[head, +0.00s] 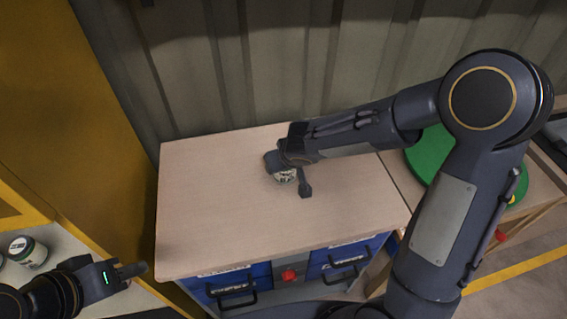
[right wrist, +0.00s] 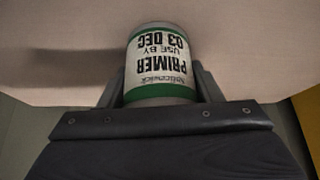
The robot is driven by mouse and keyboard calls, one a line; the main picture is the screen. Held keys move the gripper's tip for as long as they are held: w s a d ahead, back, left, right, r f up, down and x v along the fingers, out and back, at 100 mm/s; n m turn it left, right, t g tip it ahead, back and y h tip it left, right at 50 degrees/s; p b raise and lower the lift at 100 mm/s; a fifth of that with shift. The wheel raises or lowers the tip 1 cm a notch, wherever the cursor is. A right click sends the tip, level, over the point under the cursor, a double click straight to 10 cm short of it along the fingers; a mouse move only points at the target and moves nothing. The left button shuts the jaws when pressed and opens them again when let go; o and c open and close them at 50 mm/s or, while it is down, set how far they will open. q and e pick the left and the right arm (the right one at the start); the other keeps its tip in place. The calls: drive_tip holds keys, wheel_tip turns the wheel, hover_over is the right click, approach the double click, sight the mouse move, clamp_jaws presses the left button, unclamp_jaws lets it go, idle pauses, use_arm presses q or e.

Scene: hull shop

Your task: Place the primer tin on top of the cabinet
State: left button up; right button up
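The primer tin (right wrist: 160,68) has a white label, black lettering and a green band. It sits between the two fingers of my right gripper (right wrist: 160,88), which look shut on it. In the head view the tin (head: 284,177) is mostly covered by my right gripper (head: 289,176), over the middle of the cabinet's pale wooden top (head: 205,215). The tin is at or just above that top; I cannot tell whether it touches. My left gripper (head: 134,271) is at the lower left, beside the cabinet's front corner; its finger gap does not show clearly.
The cabinet has blue drawers (head: 234,284) with dark handles. A green round object (head: 425,160) lies on a bench at right. The cabinet top is otherwise clear.

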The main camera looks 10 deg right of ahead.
drive_tip(key=o, duration=0.3)
drive_tip(key=shift+o, duration=0.2)
drive_tip(key=shift+r, duration=0.1)
drive_tip(key=shift+r+p, duration=0.25)
drive_tip(key=shift+p, duration=0.2)
drive_tip(key=a+p+v, duration=0.1)
drive_tip(key=p+v, duration=0.1)
drive_tip(key=v, duration=1)
drive_tip(key=s+d+r+m, duration=0.2)
drive_tip(key=s+d, duration=0.5)
drive_tip(key=d, duration=0.1)
drive_tip(key=s+m+y, duration=0.1)
drive_tip(key=s+y, duration=0.1)
drive_tip(key=s, duration=1)
drive_tip(key=shift+s+r+y, duration=0.2)
drive_tip(key=shift+r+y, duration=0.2)
drive_tip(key=shift+r, duration=0.1)
drive_tip(key=shift+m, duration=0.3)
